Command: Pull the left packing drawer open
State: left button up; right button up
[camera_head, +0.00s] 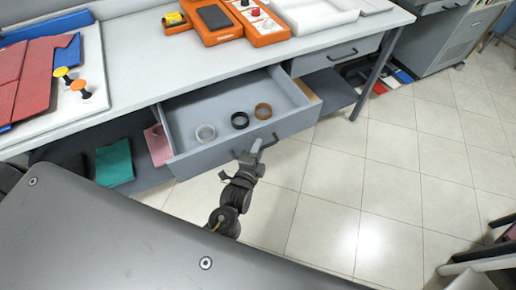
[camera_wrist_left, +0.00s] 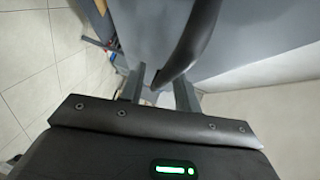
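The left packing drawer (camera_head: 205,152) is a grey drawer under the white counter, pulled well out. A white ring, a black ring and a brown ring of tape lie in it. Its dark curved handle (camera_head: 262,143) is on the front panel; in the left wrist view the handle (camera_wrist_left: 190,45) runs down between the fingers. My left gripper (camera_head: 254,150) is at this handle, and its fingers (camera_wrist_left: 160,88) are on either side of the bar, seemingly closed on it. Part of the contact is hidden. My right gripper is not in view.
A second drawer (camera_head: 335,55), shut, sits to the right. The counter (camera_head: 140,62) carries red folded cloth, an orange device (camera_head: 212,22) and a white tray (camera_head: 310,14). A lower shelf holds a teal cloth (camera_head: 114,163). The tiled floor before the drawer is clear.

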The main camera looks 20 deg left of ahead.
pick_arm(q)
jog(key=s+r, duration=0.1)
jog(key=s, duration=0.9)
jog(key=shift+s+r+b, duration=0.15)
jog(key=shift+r+b, duration=0.1)
jog(key=shift+b, duration=0.05)
jog(key=s+f+n+g+h, duration=0.1)
jog(key=s+f+n+g, duration=0.25)
jog(key=f, duration=0.65)
jog(key=s+f+n+g, duration=0.25)
jog(key=s+f, duration=0.25)
jog(key=f, duration=0.5)
jog(key=s+f+n+g+h, duration=0.1)
jog(key=s+f+n+g, duration=0.3)
jog(key=f, duration=0.6)
jog(key=s+a+f+n+g+y, duration=0.1)
jog(key=s+a+f+n+g, duration=0.1)
jog(key=s+a+f, duration=0.4)
jog(key=s+a+f+n+g, duration=0.1)
jog(key=s+a+f+g, duration=0.2)
jog(key=s, duration=1)
notch_tip(320, 180, down, 5)
jog(key=a, duration=0.3)
jog(key=shift+s+f+n+y, duration=0.2)
jog(key=shift+s+n+y, duration=0.05)
jog(key=shift+n+y, duration=0.15)
